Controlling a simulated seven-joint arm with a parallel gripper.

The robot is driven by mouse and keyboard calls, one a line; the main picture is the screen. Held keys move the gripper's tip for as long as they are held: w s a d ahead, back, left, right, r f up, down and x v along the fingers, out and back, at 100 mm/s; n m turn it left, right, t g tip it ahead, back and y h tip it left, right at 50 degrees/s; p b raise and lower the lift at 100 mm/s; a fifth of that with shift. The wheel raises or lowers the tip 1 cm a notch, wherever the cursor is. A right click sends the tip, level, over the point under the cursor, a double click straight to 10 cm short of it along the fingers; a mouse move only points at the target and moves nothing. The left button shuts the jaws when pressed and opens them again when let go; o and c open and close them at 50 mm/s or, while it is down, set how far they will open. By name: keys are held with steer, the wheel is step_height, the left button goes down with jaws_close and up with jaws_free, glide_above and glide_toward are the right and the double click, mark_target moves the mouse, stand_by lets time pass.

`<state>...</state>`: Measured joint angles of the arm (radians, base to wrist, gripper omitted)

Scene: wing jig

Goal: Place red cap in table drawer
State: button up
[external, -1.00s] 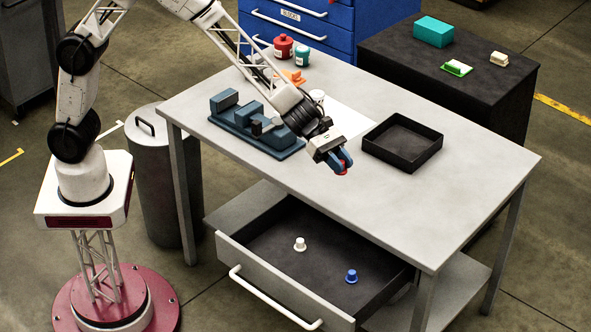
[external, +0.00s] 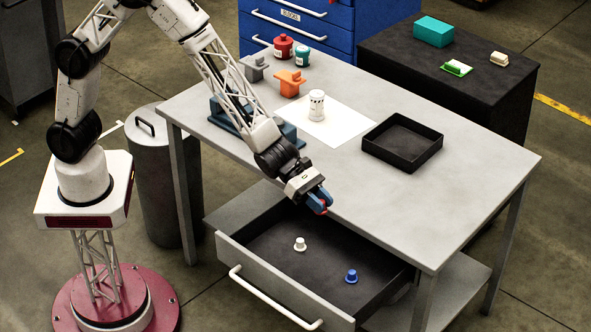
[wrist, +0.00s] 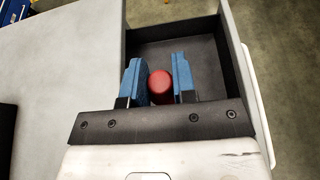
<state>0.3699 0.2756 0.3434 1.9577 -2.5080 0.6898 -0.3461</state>
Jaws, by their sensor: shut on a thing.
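My gripper (external: 322,203) is shut on the red cap (wrist: 160,86), which sits between its two blue fingers in the wrist view. In the external view only a bit of the red cap (external: 324,211) shows at the fingertips. The gripper is at the table's front edge, above the back part of the open table drawer (external: 264,283). The dark drawer floor (wrist: 205,58) shows beyond the fingers in the wrist view. A white cap (external: 300,244) and a blue cap (external: 351,276) stand in the drawer, apart from each other.
An empty black tray (external: 402,143) lies on the table (external: 452,190). A white cylinder (external: 316,105) stands on a white sheet. Orange (external: 290,83) and grey (external: 254,68) blocks are farther back, and a blue jig (external: 222,115) is partly hidden by my arm.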

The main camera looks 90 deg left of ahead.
glide_above(319, 270)
step_height(319, 270, down, 13)
steer(key=shift+r, duration=0.15)
stand_by(0.5)
steer(key=shift+f, duration=2.9)
steer(key=shift+f, duration=2.1)
steer(key=shift+f, duration=0.1)
steer(key=o, duration=0.9)
